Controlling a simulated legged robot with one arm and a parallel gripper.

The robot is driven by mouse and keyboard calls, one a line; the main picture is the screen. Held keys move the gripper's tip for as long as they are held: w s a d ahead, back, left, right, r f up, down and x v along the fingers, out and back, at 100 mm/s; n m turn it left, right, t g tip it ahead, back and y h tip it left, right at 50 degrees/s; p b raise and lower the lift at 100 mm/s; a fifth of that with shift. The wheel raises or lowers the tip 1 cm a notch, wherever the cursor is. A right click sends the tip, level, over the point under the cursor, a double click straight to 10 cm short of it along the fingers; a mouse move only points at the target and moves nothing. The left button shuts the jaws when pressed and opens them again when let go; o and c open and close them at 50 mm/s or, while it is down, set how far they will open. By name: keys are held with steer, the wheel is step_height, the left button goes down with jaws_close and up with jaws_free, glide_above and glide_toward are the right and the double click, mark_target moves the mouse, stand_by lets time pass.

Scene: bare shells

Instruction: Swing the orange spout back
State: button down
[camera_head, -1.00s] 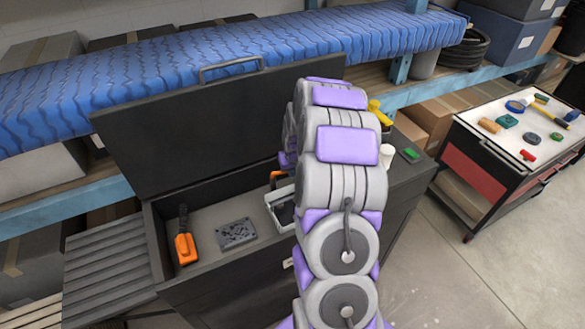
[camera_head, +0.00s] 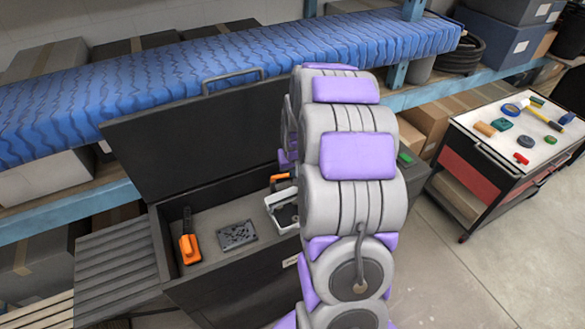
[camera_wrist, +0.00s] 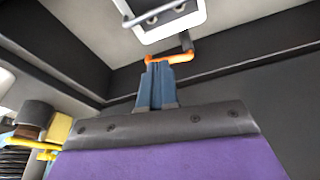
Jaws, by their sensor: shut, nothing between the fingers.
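The orange spout (camera_wrist: 180,57) is a thin bent bar in the wrist view, with one end turned up beside a white frame (camera_wrist: 172,30). My gripper (camera_wrist: 157,68) has its blue-grey fingers together and empty. Their tips overlap the spout's left part; I cannot tell if they touch it. In the head view, a small orange piece (camera_head: 281,178) that looks like the spout shows behind the white frame (camera_head: 280,208), inside an open dark chest (camera_head: 168,262). My arm hides the gripper and part of the frame there.
An orange tool with a black handle (camera_head: 189,245) and a grey plate (camera_head: 237,235) lie left in the chest. A tool cart (camera_head: 495,155) stands at right on open floor.

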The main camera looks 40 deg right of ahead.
steer(key=w+d+f+b, duration=0.2)
steer(key=w+f, duration=0.4)
steer(key=f, duration=0.3)
steer(key=shift+d+f, duration=0.2)
steer(key=shift+d, duration=0.3)
steer(key=shift+w+d+p, duration=0.5)
steer(key=shift+p, duration=0.25)
